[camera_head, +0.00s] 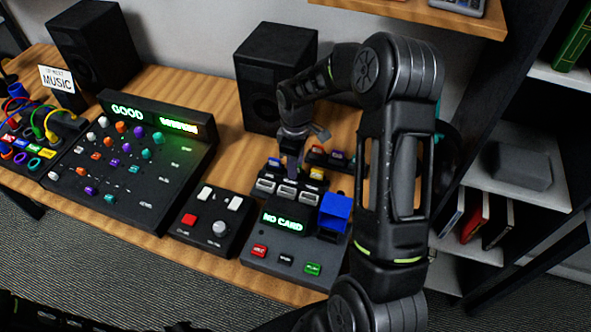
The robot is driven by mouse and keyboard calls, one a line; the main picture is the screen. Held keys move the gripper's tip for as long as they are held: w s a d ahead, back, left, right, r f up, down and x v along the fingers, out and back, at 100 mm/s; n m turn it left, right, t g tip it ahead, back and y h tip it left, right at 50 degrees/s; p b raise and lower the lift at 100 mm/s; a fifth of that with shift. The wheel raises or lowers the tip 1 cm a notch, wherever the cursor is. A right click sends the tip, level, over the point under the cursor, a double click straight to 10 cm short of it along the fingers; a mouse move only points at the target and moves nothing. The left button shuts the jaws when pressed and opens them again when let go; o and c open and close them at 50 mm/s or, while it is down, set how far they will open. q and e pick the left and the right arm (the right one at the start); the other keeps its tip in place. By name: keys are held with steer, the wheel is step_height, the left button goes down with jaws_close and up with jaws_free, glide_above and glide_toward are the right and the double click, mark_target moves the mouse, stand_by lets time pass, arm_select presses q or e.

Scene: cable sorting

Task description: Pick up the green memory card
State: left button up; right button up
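I cannot make out a green memory card; it may be hidden behind my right gripper or arm. My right gripper (291,163) points down over the near card rack (290,190) in the head view, and its fingertips are too small and dark to tell whether they are open or hold anything. The card reader (255,247) in front shows "NO CARD". My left gripper is not in view.
A blue box-like part (335,210) stands up at the reader's right. A small control box (212,222) and a large mixer panel (125,160) lie to the left. A black speaker (262,75) stands behind. Bare wooden desk (232,155) shows beside the rack.

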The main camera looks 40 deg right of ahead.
steer(key=shift+c, duration=0.5)
jaws_close()
steer(key=shift+r, duration=0.15)
step_height(320, 180, up, 10)
steer(key=p, duration=0.6)
steer(key=shift+p, duration=0.3)
